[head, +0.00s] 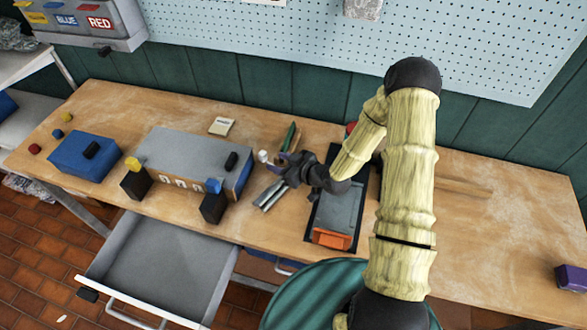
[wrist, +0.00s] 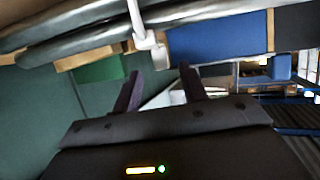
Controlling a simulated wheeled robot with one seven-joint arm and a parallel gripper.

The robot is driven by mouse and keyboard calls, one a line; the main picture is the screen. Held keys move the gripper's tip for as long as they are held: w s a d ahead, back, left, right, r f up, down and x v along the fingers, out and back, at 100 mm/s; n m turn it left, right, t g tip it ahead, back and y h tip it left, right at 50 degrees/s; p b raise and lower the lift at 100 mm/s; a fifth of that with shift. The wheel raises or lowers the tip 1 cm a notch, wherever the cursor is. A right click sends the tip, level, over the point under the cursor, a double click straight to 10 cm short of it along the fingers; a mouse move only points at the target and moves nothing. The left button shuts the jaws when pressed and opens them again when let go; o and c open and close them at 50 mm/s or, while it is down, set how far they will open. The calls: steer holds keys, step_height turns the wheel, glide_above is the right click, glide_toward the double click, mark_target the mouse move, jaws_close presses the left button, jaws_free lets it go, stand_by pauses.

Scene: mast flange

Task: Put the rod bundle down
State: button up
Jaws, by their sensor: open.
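The rod bundle is several grey rods (head: 270,194) lying at a slant by the right end of the grey-topped box, partly hidden by my gripper (head: 275,163). In the wrist view the grey rods (wrist: 75,42) cross the upper left, with a white piece (wrist: 146,38) by them. My gripper's two dark purple fingers (wrist: 160,76) are apart, with nothing seen held between them. The white piece is just beyond the fingertips. I cannot tell whether a finger touches it.
A long grey-topped box (head: 195,152) and blue box (head: 85,155) stand to the left. A dark tray (head: 340,205) with an orange piece (head: 332,238) lies right of the rods. An open drawer (head: 160,265) juts out in front. The bench's right side is mostly clear.

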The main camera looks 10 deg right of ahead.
steer(key=b+v, duration=0.1)
steer(key=v, duration=0.5)
steer(key=shift+s, duration=0.1)
stand_by(0.3)
